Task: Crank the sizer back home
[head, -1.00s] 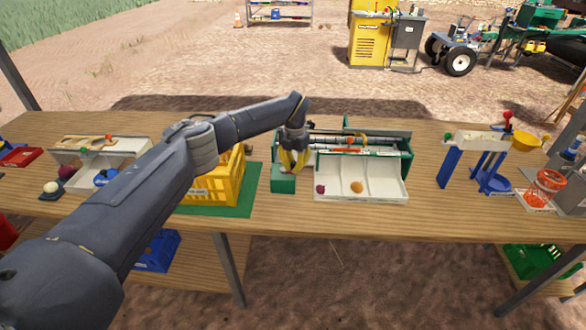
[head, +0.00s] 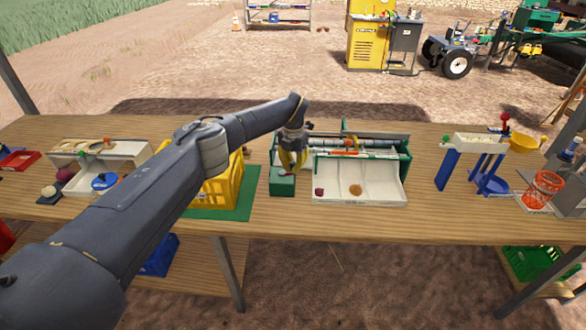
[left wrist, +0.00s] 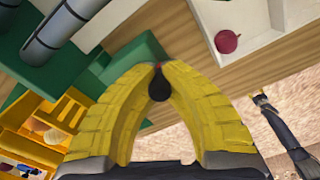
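The sizer (head: 398,165) is a green machine with long grey rollers and a white divided tray (head: 376,178) in front. A green block (head: 282,188) stands at its left end, and the wrist view shows green parts there too. My left gripper (head: 287,170) is over this block. In the left wrist view its yellow fingers (left wrist: 160,72) meet at the tips around a small dark crank knob (left wrist: 158,88). A bit of red shows at the tips. The crank arm is mostly hidden. My right gripper (left wrist: 260,99) appears small in the wrist view, away from the table.
A purple onion (head: 319,193) and a brown-orange onion (head: 355,190) lie in the tray. A yellow crate (head: 222,190) on a green mat stands left, partly behind my left arm. A blue-legged stand (head: 447,169) is at right. Bare tabletop lies in front.

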